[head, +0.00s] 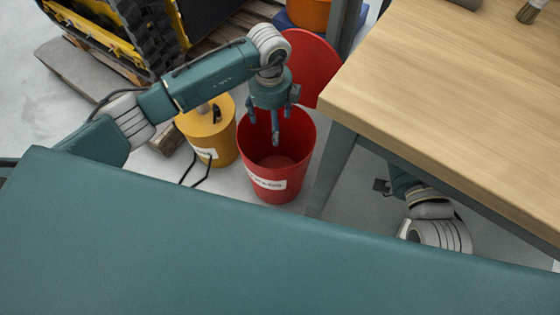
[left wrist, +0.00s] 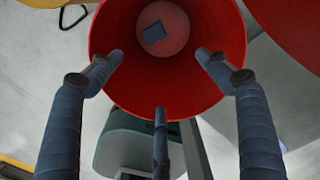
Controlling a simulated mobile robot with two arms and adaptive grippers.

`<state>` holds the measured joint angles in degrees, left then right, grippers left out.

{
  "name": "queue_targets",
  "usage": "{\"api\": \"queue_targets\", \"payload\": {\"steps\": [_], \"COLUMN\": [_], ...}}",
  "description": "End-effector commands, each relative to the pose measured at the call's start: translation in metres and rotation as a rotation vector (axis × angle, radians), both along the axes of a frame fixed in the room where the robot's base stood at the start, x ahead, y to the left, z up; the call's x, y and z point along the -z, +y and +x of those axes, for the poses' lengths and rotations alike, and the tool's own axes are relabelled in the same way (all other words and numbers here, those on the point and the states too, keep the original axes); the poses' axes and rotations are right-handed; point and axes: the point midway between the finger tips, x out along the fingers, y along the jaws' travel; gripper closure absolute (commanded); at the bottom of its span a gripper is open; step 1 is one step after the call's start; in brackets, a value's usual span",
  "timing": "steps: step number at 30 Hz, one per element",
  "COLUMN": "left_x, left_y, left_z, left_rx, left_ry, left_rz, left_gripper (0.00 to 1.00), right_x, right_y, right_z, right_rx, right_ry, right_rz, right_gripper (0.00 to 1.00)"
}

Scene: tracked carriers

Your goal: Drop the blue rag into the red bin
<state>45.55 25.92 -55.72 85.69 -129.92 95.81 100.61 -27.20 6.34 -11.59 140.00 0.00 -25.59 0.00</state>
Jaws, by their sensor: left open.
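The red bin (head: 297,150) stands on the floor, left of the table, with its round red lid (head: 312,65) tilted up behind it. My left gripper (head: 274,122) points down over the bin's mouth, with its fingers spread and nothing between them. In the left wrist view the bin (left wrist: 120,75) lies below the open fingers of my left gripper (left wrist: 160,75). A small dark blue patch, which looks like the blue rag (left wrist: 153,33), lies on the bin's bottom, apart from the fingers. My right arm shows partly under the table edge; its gripper is hidden.
A tracked machine (head: 125,35) on pallets is at the back left, and an orange container (head: 310,12) behind.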

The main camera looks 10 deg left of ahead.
Motion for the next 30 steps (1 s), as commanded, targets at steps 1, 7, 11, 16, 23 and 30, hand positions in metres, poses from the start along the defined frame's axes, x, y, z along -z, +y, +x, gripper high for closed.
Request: {"api": "queue_targets", "payload": {"steps": [1, 7, 11, 16, 23, 30], "left_x": [-0.012, -0.056, -0.077, -0.091, -0.094, -0.094], "left_y": [0.000, 0.000, 0.000, 0.000, 0.000, 0.000], "left_z": [0.002, 0.002, 0.001, 0.000, 0.000, 0.000], "left_rx": [0.001, -0.001, 0.000, -0.001, -0.001, -0.001], "left_ry": [-0.006, -0.005, -0.004, -0.001, 0.000, 0.000], "left_rz": [0.000, 0.000, 0.000, 0.000, 0.001, 0.001], "left_gripper": [0.23, 0.23, 0.23, 0.23, 0.23, 0.23], "right_x": [0.000, 0.000, 0.000, 0.000, 0.000, 0.000], "right_y": [0.000, 0.000, 0.000, 0.000, 0.000, 0.000], "right_z": [0.000, 0.000, 0.000, 0.000, 0.000, 0.000], "right_rx": [0.000, 0.000, 0.000, 0.000, 0.000, 0.000], "right_ry": [0.000, 0.000, 0.000, 0.000, 0.000, 0.000], "right_rz": [0.000, 0.000, 0.000, 0.000, 0.000, 0.000], "right_gripper": [1.00, 1.00, 1.00, 1.00, 1.00, 1.00]}}
